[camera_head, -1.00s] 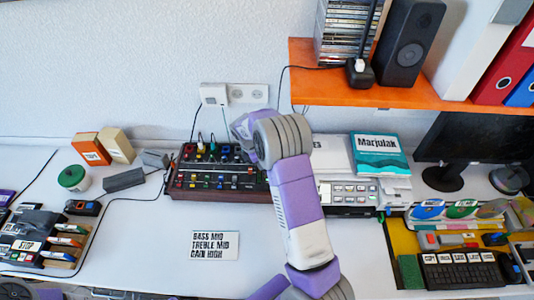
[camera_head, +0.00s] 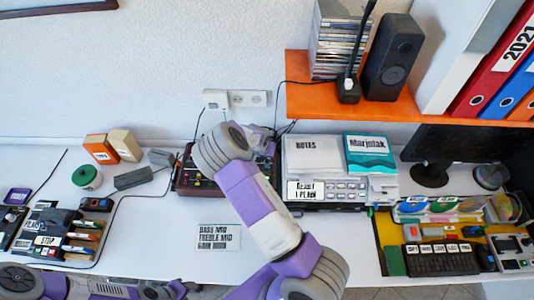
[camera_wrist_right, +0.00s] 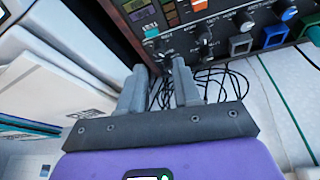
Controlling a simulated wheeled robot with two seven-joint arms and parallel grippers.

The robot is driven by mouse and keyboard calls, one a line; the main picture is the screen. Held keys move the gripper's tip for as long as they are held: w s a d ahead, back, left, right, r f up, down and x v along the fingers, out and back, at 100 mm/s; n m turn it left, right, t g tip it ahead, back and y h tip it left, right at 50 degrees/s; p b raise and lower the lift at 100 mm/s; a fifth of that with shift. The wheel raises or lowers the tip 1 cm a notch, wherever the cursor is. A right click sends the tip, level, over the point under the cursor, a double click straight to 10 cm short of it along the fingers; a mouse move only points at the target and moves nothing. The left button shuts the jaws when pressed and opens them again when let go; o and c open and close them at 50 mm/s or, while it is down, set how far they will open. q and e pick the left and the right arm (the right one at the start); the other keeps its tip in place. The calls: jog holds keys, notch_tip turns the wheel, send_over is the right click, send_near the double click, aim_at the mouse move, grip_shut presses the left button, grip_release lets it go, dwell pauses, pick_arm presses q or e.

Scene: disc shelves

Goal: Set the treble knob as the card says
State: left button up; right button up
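The card (camera_head: 219,237) lies on the white desk and reads BASS MID, TREBLE MID, GAIN HIGH. The dark control panel with wooden edges (camera_head: 188,183) is mostly covered by my right arm in the head view. In the right wrist view the panel (camera_wrist_right: 172,45) shows a teal-topped knob (camera_wrist_right: 151,32), black knobs (camera_wrist_right: 205,36) and a blue knob (camera_wrist_right: 288,11). Their labels are too small to read, so I cannot tell which is treble. My right gripper (camera_wrist_right: 160,84) is open and empty, its fingertips just short of the panel's edge.
Black cables (camera_wrist_right: 218,85) lie behind the right fingers. An orange shelf (camera_head: 300,98) with a speaker (camera_head: 392,57) hangs above. The desk around the card is clear.

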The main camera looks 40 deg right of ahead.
jog(key=shift+w+d+f+m, duration=0.15)
jog(key=shift+d+m, duration=0.2)
jog(key=shift+m, duration=0.05)
jog(key=x, duration=0.6)
jog(key=shift+w+d+f+b, duration=0.15)
jog(key=shift+d+f+b, duration=0.05)
jog(key=shift+f+b, duration=0.15)
jog(key=shift+c, duration=0.4)
grip_shut()
